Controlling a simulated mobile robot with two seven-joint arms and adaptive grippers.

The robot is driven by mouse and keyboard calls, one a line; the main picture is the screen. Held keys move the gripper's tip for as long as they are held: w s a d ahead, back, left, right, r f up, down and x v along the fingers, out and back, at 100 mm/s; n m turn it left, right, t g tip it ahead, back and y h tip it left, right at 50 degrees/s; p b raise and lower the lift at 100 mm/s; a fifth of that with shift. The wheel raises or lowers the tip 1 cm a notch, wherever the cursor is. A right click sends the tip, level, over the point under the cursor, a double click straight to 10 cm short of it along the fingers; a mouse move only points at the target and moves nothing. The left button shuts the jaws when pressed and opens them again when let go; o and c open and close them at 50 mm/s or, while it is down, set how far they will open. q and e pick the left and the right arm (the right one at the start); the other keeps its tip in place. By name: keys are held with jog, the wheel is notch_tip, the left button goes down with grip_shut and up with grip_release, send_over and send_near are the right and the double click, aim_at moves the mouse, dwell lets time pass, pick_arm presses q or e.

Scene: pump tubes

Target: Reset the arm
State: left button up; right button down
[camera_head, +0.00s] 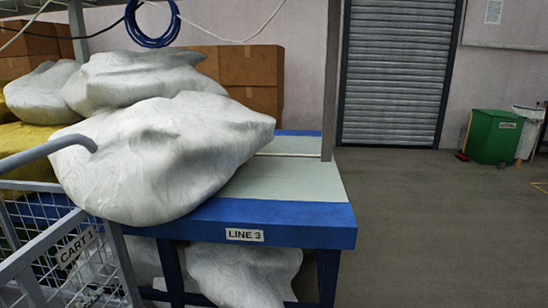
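Neither of my arms nor either gripper shows in the head view. No pump tube can be made out. A blue-edged workbench (290,218) with a "LINE 3" label (244,235) stands in the middle. A large white plastic sack (165,155) lies on its left part and overhangs the front edge. More white sacks (135,80) lie behind it.
A wire cart (60,265) labelled "CART 1" stands at the lower left. White sacks (240,272) lie under the bench. Cardboard boxes (250,65) are stacked behind. A green bin (494,136) stands far right. The floor (430,220) right of the bench is clear.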

pick_arm(q)
jog(key=s+d+f+n+g+h, duration=0.2)
jog(key=s+d+f+n+g, duration=0.35)
jog(key=s+f, duration=0.8)
jog(key=s+a+f+m+g+p, duration=0.1)
jog(key=s+f+g+p, duration=0.2)
jog(key=f, duration=0.7)
jog(key=shift+a+f+g+y+p, duration=0.15)
jog(key=shift+a+g+y+p, duration=0.2)
jog(key=shift+g+p, duration=0.75)
jog(key=shift+m, duration=0.25)
jog(key=shift+c, duration=1.4)
jog(key=shift+s+a, duration=0.1)
pick_arm(e)
notch_tip(320, 180, down, 11)
jog(key=s+d+g, duration=0.2)
jog(key=shift+d+g, duration=0.25)
jog(key=shift+g, duration=0.15)
